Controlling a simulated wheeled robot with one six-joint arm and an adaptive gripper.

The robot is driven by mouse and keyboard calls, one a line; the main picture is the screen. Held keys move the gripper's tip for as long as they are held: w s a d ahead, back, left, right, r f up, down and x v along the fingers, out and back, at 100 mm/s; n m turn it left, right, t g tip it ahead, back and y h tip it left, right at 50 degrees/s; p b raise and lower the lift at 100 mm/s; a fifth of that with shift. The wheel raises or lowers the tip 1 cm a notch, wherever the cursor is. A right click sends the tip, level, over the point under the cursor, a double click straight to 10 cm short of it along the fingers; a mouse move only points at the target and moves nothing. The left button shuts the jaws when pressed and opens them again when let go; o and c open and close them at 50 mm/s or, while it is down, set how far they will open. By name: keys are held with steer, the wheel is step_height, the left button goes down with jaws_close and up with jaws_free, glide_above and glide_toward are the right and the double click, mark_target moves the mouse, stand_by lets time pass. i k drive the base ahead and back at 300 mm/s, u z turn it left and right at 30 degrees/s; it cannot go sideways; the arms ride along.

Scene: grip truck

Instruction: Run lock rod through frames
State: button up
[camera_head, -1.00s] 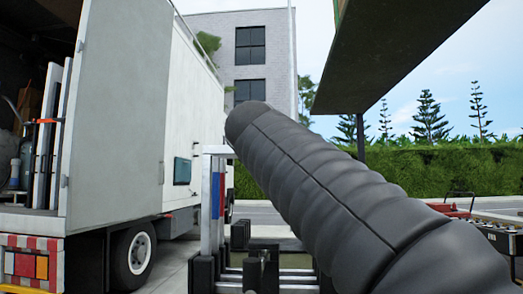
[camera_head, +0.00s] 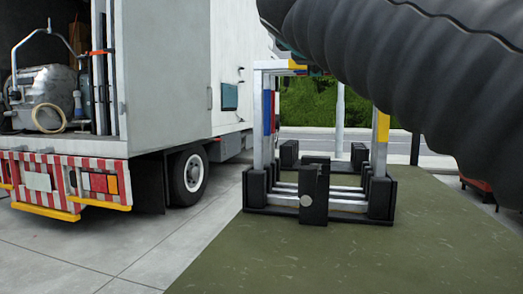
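Several upright metal frames (camera_head: 259,125) stand close together in a black base rack (camera_head: 330,217) right of the truck. Their near posts are silver, with blue, red and yellow patches. Silver bars (camera_head: 347,205) run across low between the posts. My dark ribbed arm covers the upper right and hides the tops of the frames. My gripper is not clearly visible, hidden behind the arm.
A white box truck (camera_head: 165,70) with an open rear stands at left, its red-and-white striped bumper (camera_head: 60,180) nearest. A metal tank (camera_head: 45,95) sits inside. The green floor (camera_head: 300,260) before the rack is clear. A hedge (camera_head: 300,105) lies behind.

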mark_target(307, 175)
steer(key=k, duration=1)
